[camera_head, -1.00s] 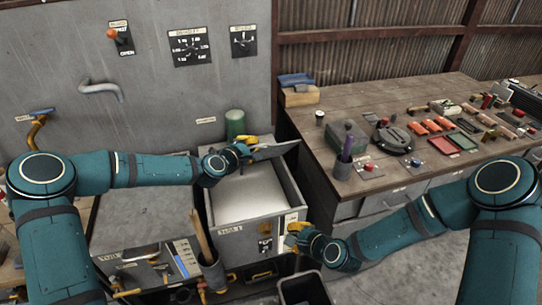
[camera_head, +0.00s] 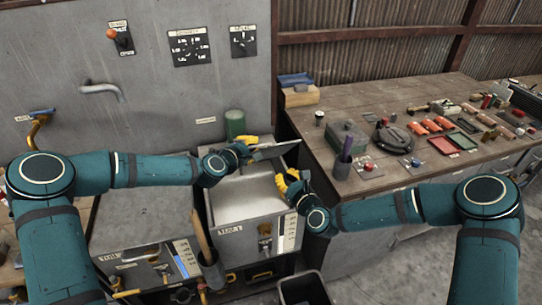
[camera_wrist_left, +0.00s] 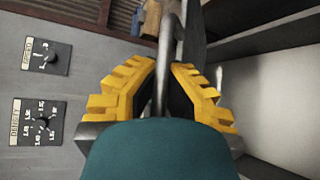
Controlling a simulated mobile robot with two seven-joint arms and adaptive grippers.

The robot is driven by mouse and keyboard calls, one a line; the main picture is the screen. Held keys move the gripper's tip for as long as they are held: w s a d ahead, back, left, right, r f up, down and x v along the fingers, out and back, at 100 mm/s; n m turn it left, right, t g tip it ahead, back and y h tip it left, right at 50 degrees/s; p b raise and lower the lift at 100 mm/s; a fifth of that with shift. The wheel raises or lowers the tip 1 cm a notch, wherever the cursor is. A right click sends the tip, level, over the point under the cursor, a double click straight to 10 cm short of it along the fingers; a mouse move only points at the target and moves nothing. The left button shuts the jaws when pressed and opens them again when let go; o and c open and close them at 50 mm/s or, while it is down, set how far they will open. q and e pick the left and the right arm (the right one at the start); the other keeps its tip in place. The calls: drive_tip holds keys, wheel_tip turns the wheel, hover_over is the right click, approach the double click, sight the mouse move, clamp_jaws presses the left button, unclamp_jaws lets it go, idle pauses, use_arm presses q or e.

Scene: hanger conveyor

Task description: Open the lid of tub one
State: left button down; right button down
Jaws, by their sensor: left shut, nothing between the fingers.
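Tub one (camera_head: 243,237) stands at the centre of the head view, its top uncovered and a pale surface inside. Its dark grey lid (camera_head: 276,149) is raised and tilted at the tub's back edge. My left gripper (camera_head: 247,146) is at the lid's left end, with its yellow fingers shut. In the left wrist view a grey bar handle (camera_wrist_left: 168,45) passes by the fingertips (camera_wrist_left: 160,75); I cannot tell whether they touch it. My right gripper (camera_head: 288,183) is over the tub's right rim, below the lid; its finger opening is unclear.
A second grey tub (camera_head: 140,215) stands to the left. A green cylinder (camera_head: 235,123) stands behind tub one. A wooden workbench (camera_head: 375,95) with several tools is at right. A dark bin (camera_head: 305,289) stands on the floor in front.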

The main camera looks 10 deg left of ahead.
sight(268, 148)
drive_tip(key=w+a, duration=0.1)
drive_tip(key=w, duration=0.1)
drive_tip(key=w+a+r, duration=0.1)
drive_tip(key=w+a, duration=0.1)
drive_tip(key=w, duration=0.1)
drive_tip(key=w+a, duration=0.2)
drive_tip(key=shift+w+a+r, duration=0.1)
drive_tip(key=shift+w+r, duration=0.15)
drive_tip(key=shift+r, duration=0.15)
drive_tip(key=shift+r, duration=0.1)
drive_tip(key=shift+w+a+r, duration=0.2)
drive_tip(key=shift+w+r, duration=0.25)
drive_tip(key=shift+w, duration=0.1)
drive_tip(key=shift+r+g, duration=0.25)
drive_tip(key=shift+g, duration=0.05)
drive_tip(key=shift+w+a, duration=0.1)
